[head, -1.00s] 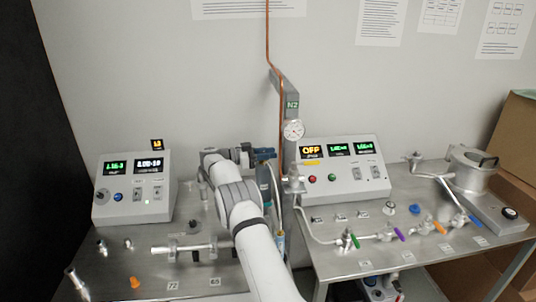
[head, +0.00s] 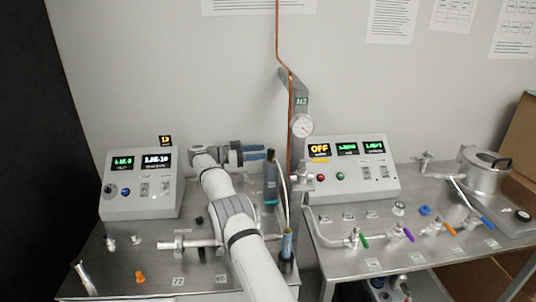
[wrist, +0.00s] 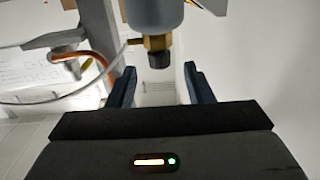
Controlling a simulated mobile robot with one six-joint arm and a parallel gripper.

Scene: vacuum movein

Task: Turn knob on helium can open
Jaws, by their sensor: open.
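I see no contact with the knob. Its exact depth between the fingertips is unclear.
Control boxes stand left (head: 140,184) and right (head: 350,170). Valves with coloured handles line the right bench (head: 340,268). A thin hose crosses near the can.

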